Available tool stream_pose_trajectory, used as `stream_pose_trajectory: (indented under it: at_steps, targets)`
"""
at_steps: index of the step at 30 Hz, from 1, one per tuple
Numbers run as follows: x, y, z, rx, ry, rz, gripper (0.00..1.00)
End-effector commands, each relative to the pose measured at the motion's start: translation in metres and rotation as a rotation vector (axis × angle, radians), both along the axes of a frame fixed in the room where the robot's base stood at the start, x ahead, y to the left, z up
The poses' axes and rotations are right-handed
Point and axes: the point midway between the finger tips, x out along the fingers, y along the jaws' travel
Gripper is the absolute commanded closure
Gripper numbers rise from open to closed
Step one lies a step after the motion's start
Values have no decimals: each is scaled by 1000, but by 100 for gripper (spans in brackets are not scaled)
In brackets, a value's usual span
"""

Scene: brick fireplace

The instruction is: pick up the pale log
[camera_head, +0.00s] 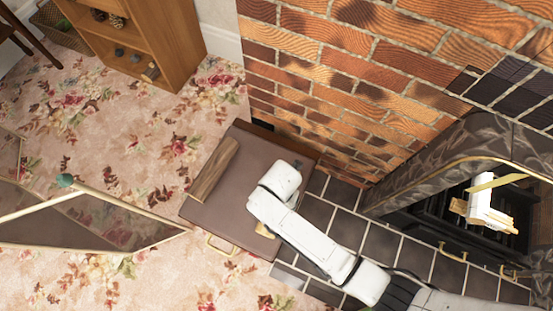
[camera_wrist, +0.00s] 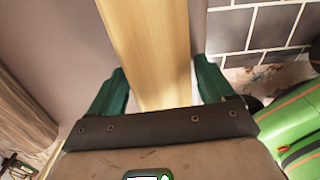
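In the wrist view the pale log (camera_wrist: 150,45) runs from the top edge down between the two green fingers of my gripper (camera_wrist: 162,80). The fingers are apart, one on each side of the log, with what look like narrow gaps. In the head view my white arm reaches over a brown box-like surface (camera_head: 225,207) beside the brick wall. There the arm hides the gripper and most or all of the pale log.
A darker brown log (camera_head: 215,168) lies on the same surface, left of my arm; it also shows in the wrist view (camera_wrist: 22,105). Dark tiles (camera_head: 345,228) lie to the right. The fireplace (camera_head: 470,170) is at far right, a wooden shelf (camera_head: 165,45) at top left.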

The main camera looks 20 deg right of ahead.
Motion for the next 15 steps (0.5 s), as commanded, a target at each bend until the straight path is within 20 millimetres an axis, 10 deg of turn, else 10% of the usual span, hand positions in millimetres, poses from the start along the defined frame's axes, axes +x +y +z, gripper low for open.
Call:
stream_pose_trajectory:
  at_steps: [15]
  targets:
    - [0,0,0,0,0,0,68]
